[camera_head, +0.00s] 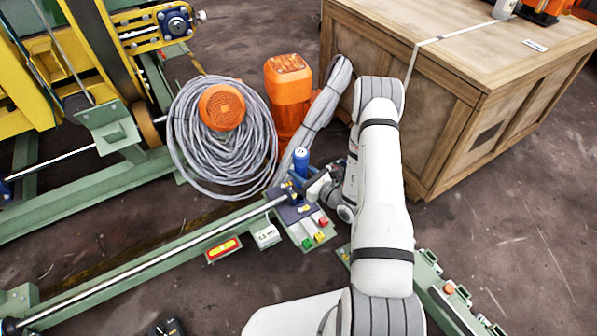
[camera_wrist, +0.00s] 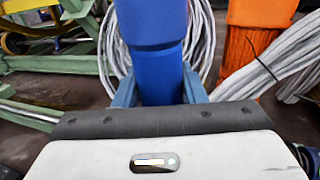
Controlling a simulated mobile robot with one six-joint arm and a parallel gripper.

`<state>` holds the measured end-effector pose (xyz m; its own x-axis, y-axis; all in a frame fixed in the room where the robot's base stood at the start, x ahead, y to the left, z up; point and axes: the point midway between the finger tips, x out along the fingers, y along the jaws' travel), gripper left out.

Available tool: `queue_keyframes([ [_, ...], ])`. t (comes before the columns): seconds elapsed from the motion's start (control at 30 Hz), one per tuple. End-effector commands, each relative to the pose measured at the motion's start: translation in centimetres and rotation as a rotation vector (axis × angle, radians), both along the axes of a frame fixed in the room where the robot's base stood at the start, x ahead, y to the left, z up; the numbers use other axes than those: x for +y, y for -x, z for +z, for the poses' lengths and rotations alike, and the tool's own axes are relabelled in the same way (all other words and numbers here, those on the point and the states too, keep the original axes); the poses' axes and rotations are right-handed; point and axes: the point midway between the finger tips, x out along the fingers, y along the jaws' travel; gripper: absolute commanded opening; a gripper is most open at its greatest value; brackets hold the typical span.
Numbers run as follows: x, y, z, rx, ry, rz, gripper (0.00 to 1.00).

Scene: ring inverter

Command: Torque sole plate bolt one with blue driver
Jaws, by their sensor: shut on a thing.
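The blue driver (camera_head: 301,160) stands upright in my gripper (camera_head: 298,178) above the dark sole plate (camera_head: 292,206) at the end of the long rod. In the wrist view, the blue driver (camera_wrist: 155,60) fills the middle, and the blue fingers of my gripper (camera_wrist: 156,94) are shut on its body from both sides. The driver's lower end is hidden, so I cannot tell whether it touches a bolt. Bolt one cannot be singled out in these frames.
A grey cable coil (camera_head: 185,135) and an orange motor (camera_head: 288,85) stand just behind. A wooden crate (camera_head: 445,110) is at the right. Green machine frame (camera_head: 80,195) runs at the left. A red-and-yellow block (camera_head: 223,250) and a white label (camera_head: 266,236) sit in front.

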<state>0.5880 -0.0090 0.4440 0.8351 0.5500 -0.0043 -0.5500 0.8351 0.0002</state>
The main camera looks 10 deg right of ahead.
Motion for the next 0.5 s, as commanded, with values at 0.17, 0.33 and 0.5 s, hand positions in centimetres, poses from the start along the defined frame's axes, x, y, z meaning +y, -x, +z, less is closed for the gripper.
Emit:
queue_keyframes([
  [0.17, 0.0, 0.0, -0.4, -0.003, -0.001, 0.004, 0.08],
  [0.33, 0.0, 0.0, -1.5, -0.003, -0.001, 0.004, 0.08],
  [0.5, 0.0, 0.0, -3.0, -0.003, -0.001, 0.004, 0.08],
])
